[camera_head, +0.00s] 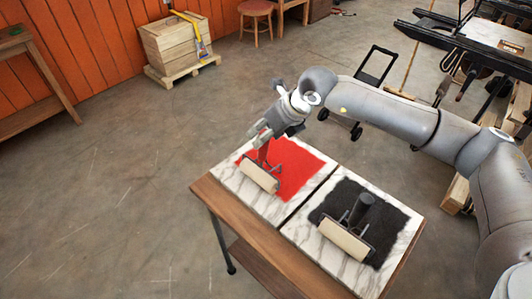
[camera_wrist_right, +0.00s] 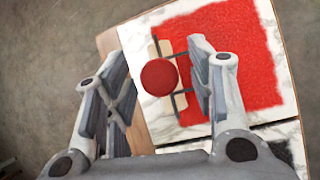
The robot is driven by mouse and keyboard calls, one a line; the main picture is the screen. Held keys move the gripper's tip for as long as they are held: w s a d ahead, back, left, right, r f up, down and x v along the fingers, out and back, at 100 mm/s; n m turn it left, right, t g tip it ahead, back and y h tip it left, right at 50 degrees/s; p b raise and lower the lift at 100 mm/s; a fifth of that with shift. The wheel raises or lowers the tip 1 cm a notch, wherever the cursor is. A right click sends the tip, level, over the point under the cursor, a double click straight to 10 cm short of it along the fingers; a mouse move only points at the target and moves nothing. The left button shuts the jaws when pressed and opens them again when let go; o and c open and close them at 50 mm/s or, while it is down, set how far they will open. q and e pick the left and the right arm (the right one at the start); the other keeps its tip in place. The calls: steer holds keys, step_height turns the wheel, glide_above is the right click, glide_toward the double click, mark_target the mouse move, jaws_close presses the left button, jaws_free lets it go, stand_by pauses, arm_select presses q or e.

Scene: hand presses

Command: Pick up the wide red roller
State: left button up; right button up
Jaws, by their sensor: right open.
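The wide red roller (camera_head: 259,177) stands on the left marble slab, its cream cylinder at the front edge of the red ink patch and its red handle pointing up. My right gripper (camera_head: 262,134) is open above it, at the handle's upper end. In the right wrist view the round red end of the roller's handle (camera_wrist_right: 159,77) lies between the two spread fingers of my right gripper (camera_wrist_right: 160,80), with a gap on both sides. Part of the handle is hidden by the gripper in the head view. My left gripper is not in view.
A second roller (camera_head: 345,240) with a black handle stands on the black ink patch of the right slab. Both slabs rest on a small wooden table (camera_head: 262,236). A wooden crate (camera_head: 173,45) and a hand truck (camera_head: 374,66) stand behind.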

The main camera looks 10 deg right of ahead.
steer(key=shift+w+a+f+p, duration=0.2)
steer(key=shift+a+f+p, duration=0.05)
steer(key=shift+f+p, duration=0.25)
steer(key=p+x, duration=0.1)
steer(key=x, duration=0.3)
steer(key=shift+s+f+p, duration=0.1)
steer(key=shift+f+p, duration=0.2)
steer(key=shift+f, duration=0.05)
steer(key=c, duration=0.9)
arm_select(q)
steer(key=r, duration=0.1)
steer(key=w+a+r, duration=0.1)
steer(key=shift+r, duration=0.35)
arm_select(e)
steer(key=shift+r, duration=0.1)
steer(key=shift+c, duration=0.8)
